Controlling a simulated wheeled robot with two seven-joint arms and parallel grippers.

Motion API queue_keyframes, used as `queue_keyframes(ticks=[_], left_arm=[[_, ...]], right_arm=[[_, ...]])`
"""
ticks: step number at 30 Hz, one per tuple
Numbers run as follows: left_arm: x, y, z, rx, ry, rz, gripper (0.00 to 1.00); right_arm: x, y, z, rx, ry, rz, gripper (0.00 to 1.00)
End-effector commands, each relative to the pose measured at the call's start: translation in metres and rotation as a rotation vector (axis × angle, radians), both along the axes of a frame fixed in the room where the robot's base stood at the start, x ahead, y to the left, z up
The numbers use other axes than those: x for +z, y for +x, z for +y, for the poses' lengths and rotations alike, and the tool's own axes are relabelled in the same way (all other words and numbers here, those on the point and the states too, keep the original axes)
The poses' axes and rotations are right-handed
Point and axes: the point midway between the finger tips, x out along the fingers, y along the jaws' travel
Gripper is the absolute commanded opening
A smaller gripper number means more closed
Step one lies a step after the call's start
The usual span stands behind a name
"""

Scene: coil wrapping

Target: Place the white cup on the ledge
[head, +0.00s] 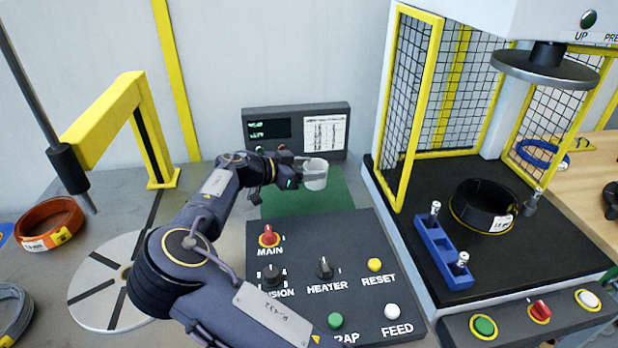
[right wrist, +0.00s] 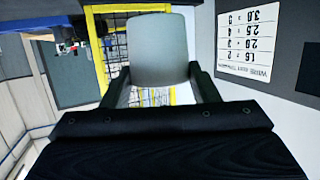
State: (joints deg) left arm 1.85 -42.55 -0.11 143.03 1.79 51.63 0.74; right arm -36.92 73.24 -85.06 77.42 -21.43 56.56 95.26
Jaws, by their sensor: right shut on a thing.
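The white cup (head: 315,175) is held in my right gripper (head: 298,172), above the green mat (head: 330,197) and in front of the dark display unit. In the right wrist view the cup (right wrist: 158,45) sits between the two fingers of my right gripper (right wrist: 163,88), which touch its sides. I cannot tell whether the cup touches anything beneath it. No ledge can be picked out for certain. My left gripper is not in view.
A control panel (head: 345,240) with knobs and buttons lies in front of the mat. A caged press with a black coil (head: 483,205) and a blue block (head: 440,250) stands right. At left are a turntable (head: 95,290), yellow post (head: 150,130) and orange coil (head: 48,222).

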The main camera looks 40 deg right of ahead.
Motion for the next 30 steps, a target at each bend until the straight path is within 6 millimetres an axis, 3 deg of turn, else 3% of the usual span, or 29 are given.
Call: queue_keyframes(ticks=[4, 15, 30], left_arm=[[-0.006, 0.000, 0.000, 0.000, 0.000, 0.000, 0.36], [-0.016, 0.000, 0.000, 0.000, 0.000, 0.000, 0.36], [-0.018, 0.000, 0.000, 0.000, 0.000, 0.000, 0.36]], right_arm=[[0.029, -0.019, 0.018, 0.003, 0.004, -0.004, 0.29], [0.057, -0.070, 0.062, 0.002, 0.002, -0.001, 0.29], [0.068, -0.086, 0.075, -0.001, 0.001, 0.001, 0.29]])
